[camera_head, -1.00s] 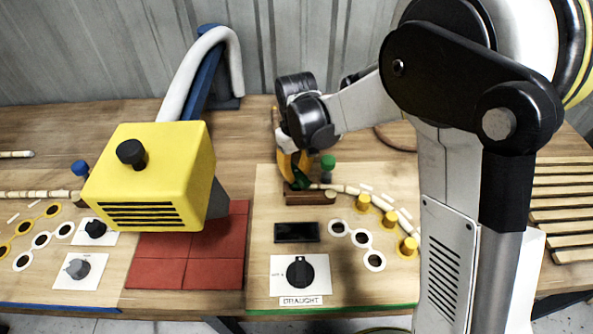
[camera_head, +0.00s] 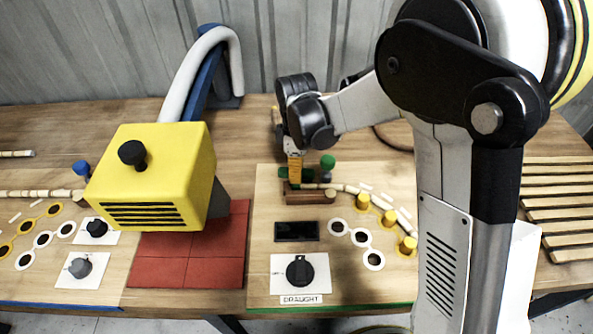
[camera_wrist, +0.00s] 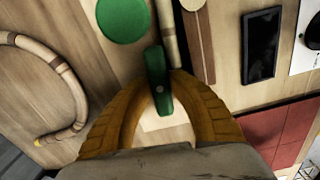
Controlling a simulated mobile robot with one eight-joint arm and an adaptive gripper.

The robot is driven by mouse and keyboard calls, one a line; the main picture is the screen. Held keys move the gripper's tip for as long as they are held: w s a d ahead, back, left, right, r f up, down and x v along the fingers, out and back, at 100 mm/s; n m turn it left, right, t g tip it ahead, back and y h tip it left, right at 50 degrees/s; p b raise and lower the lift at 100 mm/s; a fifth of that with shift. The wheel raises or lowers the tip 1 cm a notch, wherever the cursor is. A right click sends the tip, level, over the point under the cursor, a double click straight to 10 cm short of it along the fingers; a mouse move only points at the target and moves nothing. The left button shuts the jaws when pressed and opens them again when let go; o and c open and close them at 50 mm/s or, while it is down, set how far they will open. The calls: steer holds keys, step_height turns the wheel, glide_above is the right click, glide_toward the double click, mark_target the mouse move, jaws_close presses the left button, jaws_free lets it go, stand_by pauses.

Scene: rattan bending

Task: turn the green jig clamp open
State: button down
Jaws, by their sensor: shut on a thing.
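The green jig clamp's lever (camera_wrist: 158,82) lies between the orange fingers of my gripper (camera_wrist: 160,76) in the wrist view, and the fingers are shut on it. A pale rattan pole (camera_wrist: 167,32) runs beside the lever. The clamp's base is partly hidden by my fingers.
A brown wooden block (camera_head: 310,197) lies just in front of my gripper. Yellow pegs (camera_head: 363,202) line the curved rattan to the right. A black screen (camera_head: 297,232) and a black dial (camera_head: 300,271) lie nearer. A yellow box-shaped heater (camera_head: 150,180) overhangs red tiles (camera_head: 190,273) to the left.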

steer(key=shift+n, duration=0.5)
steer(key=c, duration=1.2)
jaws_free()
step_height(320, 180, up, 12)
